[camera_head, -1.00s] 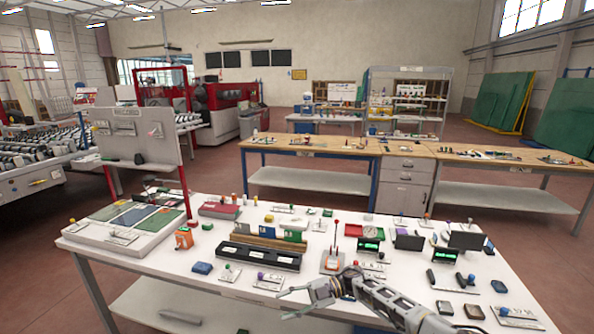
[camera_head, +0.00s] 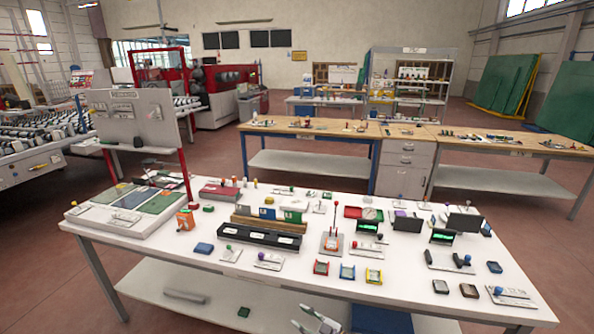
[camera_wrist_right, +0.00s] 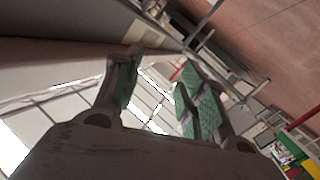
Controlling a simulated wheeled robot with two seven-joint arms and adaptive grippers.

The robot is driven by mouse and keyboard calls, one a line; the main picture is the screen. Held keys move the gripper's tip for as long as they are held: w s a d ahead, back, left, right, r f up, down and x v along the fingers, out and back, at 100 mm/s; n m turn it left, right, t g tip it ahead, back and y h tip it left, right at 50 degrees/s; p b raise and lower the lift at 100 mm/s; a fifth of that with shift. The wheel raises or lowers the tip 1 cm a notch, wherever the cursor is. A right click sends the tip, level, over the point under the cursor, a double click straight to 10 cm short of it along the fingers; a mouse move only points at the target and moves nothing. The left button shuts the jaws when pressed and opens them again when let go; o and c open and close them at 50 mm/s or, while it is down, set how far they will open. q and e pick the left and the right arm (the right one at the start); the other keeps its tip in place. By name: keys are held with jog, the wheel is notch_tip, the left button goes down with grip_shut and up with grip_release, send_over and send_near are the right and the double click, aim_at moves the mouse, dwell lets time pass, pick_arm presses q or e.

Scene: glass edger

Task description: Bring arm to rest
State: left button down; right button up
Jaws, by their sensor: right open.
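My right gripper (camera_head: 312,322) shows only by its fingertips at the bottom edge of the head view, below the table's front edge. In the right wrist view, the right gripper (camera_wrist_right: 160,68) has its two green-padded fingers spread apart with nothing between them. The rest of my right arm is out of the head view. My left gripper is in neither view.
The white table (camera_head: 120,240) in front holds small parts, a black bin strip (camera_head: 258,236), a red-lever switch (camera_head: 332,241) and small displays (camera_head: 408,223). A lower shelf (camera_head: 225,300) lies under it. Wooden benches (camera_head: 330,129) stand behind, with red floor between.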

jog(key=s+d+f+m+h, duration=0.3)
jog(key=s+d+f, duration=0.2)
jog(key=s+f, duration=0.3)
jog(key=s+d+f+m+g+h, duration=0.1)
jog(key=s+d+f+m+h, duration=0.3)
jog(key=f, duration=0.6)
jog(key=s+d+f+m+h, duration=0.2)
jog(key=s+d+f+h, duration=0.1)
jog(key=s+d+f, duration=0.4)
jog(key=s+d+f+m+g+h, duration=0.1)
jog(key=s+f, duration=0.3)
jog(key=s, duration=0.8)
jog(key=s+d+f+m+g+h, duration=0.1)
jog(key=s+d+f+g, duration=0.3)
jog(key=s, duration=0.8)
jog(key=s+d+f+m+g+h, duration=0.1)
jog(key=s+f, duration=0.4)
jog(key=s, duration=0.7)
jog(key=shift+s+d+m+g+h, duration=0.3)
jog(key=shift+s+d+g+h, duration=0.15)
jog(key=shift+d+g, duration=0.65)
jog(key=shift+f, duration=0.1)
